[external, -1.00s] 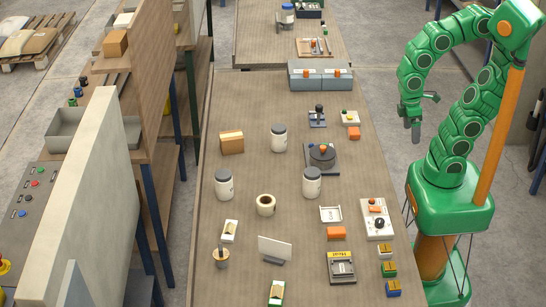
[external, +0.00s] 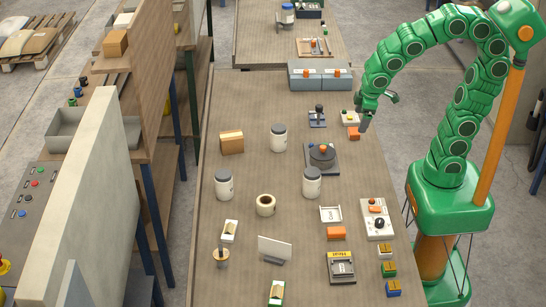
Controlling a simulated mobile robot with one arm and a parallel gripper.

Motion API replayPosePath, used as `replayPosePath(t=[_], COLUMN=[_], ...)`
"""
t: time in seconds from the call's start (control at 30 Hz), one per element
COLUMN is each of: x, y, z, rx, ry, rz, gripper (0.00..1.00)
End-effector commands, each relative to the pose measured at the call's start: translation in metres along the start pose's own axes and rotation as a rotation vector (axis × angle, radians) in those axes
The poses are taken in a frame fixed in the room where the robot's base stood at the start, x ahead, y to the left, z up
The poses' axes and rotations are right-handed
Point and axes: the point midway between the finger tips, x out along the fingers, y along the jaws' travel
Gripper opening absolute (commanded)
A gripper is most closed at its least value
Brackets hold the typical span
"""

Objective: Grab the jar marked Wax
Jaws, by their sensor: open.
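Three white jars with dark grey lids stand upright on the table. One jar (external: 278,138) is at the back, one jar (external: 224,184) is at the left, and one jar (external: 311,184) is to the right. Their labels are too small to read, so I cannot tell which is marked Wax. My gripper (external: 379,110) is open and empty, pointing down near the table's right edge, by a small orange block. It is well to the right of all the jars and touches none of them.
A dark round device (external: 322,155) stands between the gripper and the jars. An orange block (external: 354,133), a cardboard box (external: 232,142), a tape roll (external: 265,205) and a white upright card (external: 274,248) are also on the table (external: 250,90).

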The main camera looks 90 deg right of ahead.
Motion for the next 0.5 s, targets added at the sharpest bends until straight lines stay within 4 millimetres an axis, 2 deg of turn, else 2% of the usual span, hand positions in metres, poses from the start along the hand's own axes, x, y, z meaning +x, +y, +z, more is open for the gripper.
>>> replayPosePath(t=[0.03, 0.3, 0.5], x=[0.007, 0.034, 0.052], y=[0.005, 0.025, 0.031], z=[-0.017, -0.114, -0.183], rx=[-0.002, -0.036, -0.078], ry=[0.027, 0.216, 0.358], rz=[0.014, 0.067, 0.076], gripper=[0.91, 0.91, 0.91])
